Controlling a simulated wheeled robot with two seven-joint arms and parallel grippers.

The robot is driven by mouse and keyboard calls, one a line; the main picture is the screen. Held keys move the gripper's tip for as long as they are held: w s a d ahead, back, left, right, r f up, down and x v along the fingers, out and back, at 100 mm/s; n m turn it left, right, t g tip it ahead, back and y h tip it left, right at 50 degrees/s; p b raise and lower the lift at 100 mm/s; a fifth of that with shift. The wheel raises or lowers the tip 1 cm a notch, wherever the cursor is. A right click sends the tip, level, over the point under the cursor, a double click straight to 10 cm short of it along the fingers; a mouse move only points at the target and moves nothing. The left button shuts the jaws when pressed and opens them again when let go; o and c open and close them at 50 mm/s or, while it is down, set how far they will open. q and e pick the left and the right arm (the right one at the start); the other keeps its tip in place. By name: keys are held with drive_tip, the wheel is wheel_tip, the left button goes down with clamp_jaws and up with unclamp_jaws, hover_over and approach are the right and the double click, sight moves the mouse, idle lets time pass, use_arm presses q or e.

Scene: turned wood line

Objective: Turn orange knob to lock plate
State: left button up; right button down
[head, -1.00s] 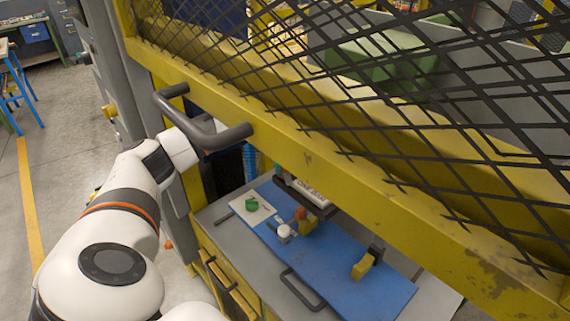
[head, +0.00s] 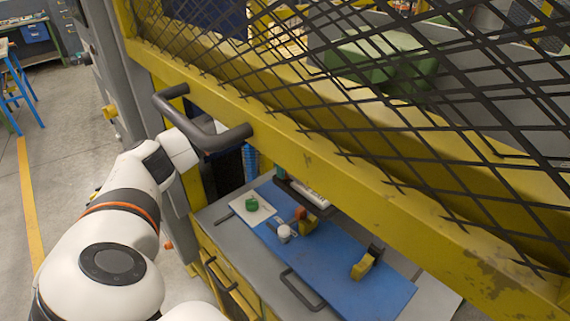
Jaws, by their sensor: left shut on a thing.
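A small orange knob (head: 300,213) sits by a yellow clamp (head: 309,224) on the blue plate (head: 345,262), below the yellow guard frame. A second yellow clamp with a black top (head: 366,264) stands on the plate further right. A white round piece (head: 284,233) is just left of the orange knob. My left gripper (head: 200,142) is up at the grey guard handle (head: 207,138), shut on it, well above and left of the knob. The handle partly hides its fingers. My right gripper is not in view.
The yellow guard frame (head: 330,165) with black mesh crosses the view and hides part of the bench. A green knob (head: 251,204) sits on a white plate at left. A dark bar handle (head: 302,290) lies at the blue plate's front edge.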

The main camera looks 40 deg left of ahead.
use_arm(q)
drive_tip(key=shift+r, duration=0.15)
drive_tip(key=o, duration=0.7)
drive_tip(key=shift+r+b, duration=0.3)
drive_tip(key=shift+r, duration=0.05)
wheel_tip(320, 180, up, 5)
drive_tip(key=shift+r+b, duration=0.1)
drive_tip(key=shift+b, duration=0.7)
wheel_tip(320, 180, up, 5)
drive_tip(key=shift+f+p, duration=0.2)
drive_tip(key=shift+p, duration=0.3)
drive_tip(key=shift+r, duration=0.7)
